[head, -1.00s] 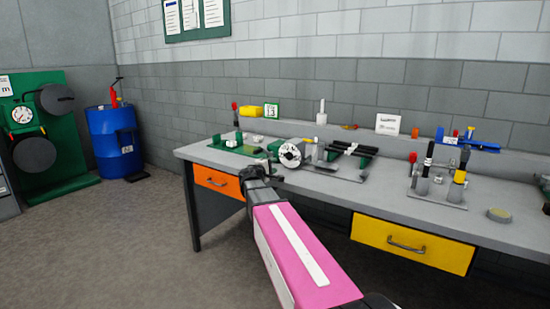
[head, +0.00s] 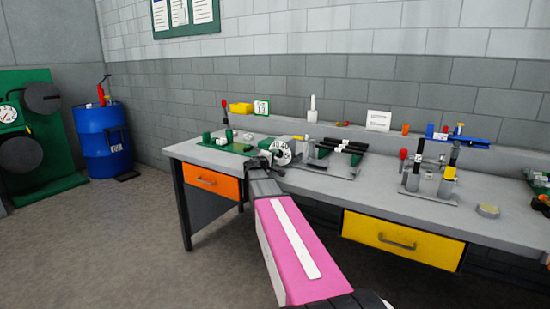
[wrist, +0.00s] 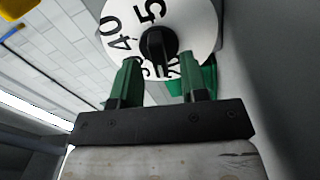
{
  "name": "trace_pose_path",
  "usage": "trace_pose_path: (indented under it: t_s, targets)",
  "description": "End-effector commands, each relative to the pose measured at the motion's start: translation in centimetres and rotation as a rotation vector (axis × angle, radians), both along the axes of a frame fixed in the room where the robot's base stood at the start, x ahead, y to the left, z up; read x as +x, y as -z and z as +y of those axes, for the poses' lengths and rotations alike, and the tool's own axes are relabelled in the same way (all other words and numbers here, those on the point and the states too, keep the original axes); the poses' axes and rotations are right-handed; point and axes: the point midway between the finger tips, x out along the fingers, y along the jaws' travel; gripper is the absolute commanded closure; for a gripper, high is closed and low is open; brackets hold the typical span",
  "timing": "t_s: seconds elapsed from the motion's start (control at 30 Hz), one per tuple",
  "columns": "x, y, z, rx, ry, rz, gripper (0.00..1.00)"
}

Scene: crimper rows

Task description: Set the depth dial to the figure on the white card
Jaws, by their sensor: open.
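The depth dial (head: 283,151) is a white disc with black figures on the bench. In the wrist view the dial face (wrist: 195,22) shows 40 and 5 large near its black centre knob (wrist: 157,43); lower figures are partly hidden by the fingers. My gripper (head: 267,158) is just left of and in front of the dial. In the wrist view my gripper (wrist: 161,62) is open, its two green fingers below and to either side of the knob; I cannot tell whether they touch. The white card (head: 379,120) stands at the bench's back; its writing is too small to read.
The grey bench (head: 330,195) has an orange drawer (head: 212,182) and a yellow drawer (head: 403,240). Floor at left is open, with a blue drum (head: 105,140) beyond.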

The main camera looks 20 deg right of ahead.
Motion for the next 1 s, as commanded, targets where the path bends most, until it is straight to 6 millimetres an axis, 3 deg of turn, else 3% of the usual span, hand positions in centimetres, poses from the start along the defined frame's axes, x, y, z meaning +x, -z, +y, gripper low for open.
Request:
trace_pose_path:
  t_s: [0.43, 0.47, 0.57, 0.77, 1.0]
  targets:
    - [0.65, 0.0, -0.89, 0.0, -0.001, 0.0, 0.6]
    - [0.65, 0.0, -0.89, 0.0, 0.0, 0.0, 0.66]
    - [0.65, 0.01, -0.89, 0.0, 0.0, 0.0, 0.99]
    - [0.64, 0.03, -0.87, -0.004, 0.0, 0.007, 1.0]
    - [0.63, 0.06, -0.9, -0.103, 0.002, 0.13, 1.0]
